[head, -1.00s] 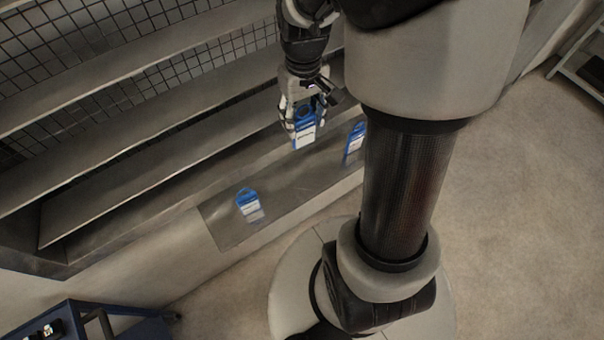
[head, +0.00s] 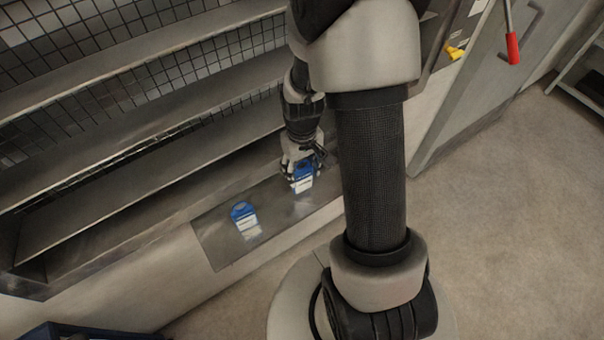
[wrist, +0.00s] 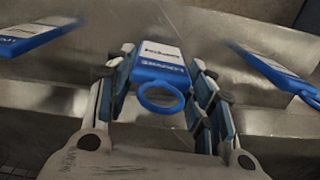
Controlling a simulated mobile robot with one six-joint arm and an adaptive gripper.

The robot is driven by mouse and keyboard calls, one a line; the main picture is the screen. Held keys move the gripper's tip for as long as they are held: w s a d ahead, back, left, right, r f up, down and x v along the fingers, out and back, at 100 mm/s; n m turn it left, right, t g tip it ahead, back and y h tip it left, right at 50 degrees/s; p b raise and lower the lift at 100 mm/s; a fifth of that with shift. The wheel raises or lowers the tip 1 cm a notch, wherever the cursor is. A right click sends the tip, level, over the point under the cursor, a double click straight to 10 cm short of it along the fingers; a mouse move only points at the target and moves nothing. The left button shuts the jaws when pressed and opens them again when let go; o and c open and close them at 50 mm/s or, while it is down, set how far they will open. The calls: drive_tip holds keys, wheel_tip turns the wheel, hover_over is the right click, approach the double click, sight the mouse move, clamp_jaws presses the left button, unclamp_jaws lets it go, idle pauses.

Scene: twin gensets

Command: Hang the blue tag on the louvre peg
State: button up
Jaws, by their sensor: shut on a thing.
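My gripper (head: 303,168) is shut on a blue tag (head: 303,180) with a white label, just above or at the metal ledge; I cannot tell whether the tag touches it. In the wrist view the held tag (wrist: 158,72) sits between the two fingers (wrist: 160,95), its ring end towards the palm. A second blue and white tag (head: 243,217) lies on the ledge to the left in the head view. The wrist view shows one tag at the left (wrist: 30,38) and another at the right (wrist: 275,70). I cannot make out the louvre peg.
The shiny metal ledge (head: 215,235) runs below long slanted slats (head: 130,135) with dark grid behind. A red-handled lever (head: 513,48) and a yellow part (head: 455,52) are at the upper right. Open floor (head: 500,210) lies to the right.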

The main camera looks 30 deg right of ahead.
drive_tip(key=shift+f, duration=0.9)
drive_tip(key=shift+f, duration=0.1)
drive_tip(key=shift+f+b, duration=0.15)
drive_tip(key=shift+b, duration=0.15)
drive_tip(key=o, duration=1)
drive_tip(key=shift+c, duration=0.2)
